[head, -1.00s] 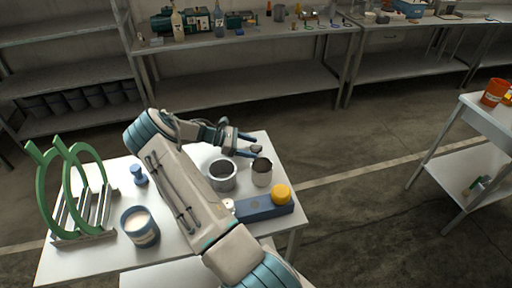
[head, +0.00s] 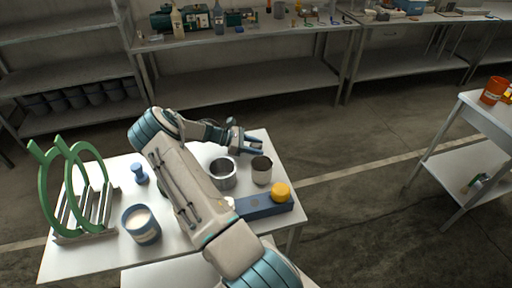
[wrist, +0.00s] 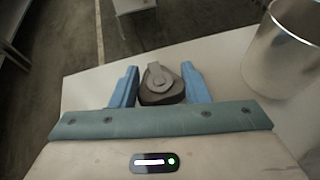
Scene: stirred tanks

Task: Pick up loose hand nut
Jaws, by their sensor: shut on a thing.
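The loose hand nut (wrist: 161,86) is a dark, rounded, lobed piece with a lighter grey tab on top. In the wrist view it sits between the two blue fingers of my gripper (wrist: 158,86), which are closed on its sides. In the head view my gripper (head: 252,144) is at the far right part of the white table, behind the metal cups. The nut is mostly hidden by the fingers there. I cannot tell whether the nut touches the table.
An open steel pot (head: 223,174) and a grey cup (head: 261,172) stand close in front of my gripper. A blue block (head: 262,207) with a yellow knob (head: 281,192), a blue tin (head: 140,226) and a green ring stand (head: 42,200) share the table.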

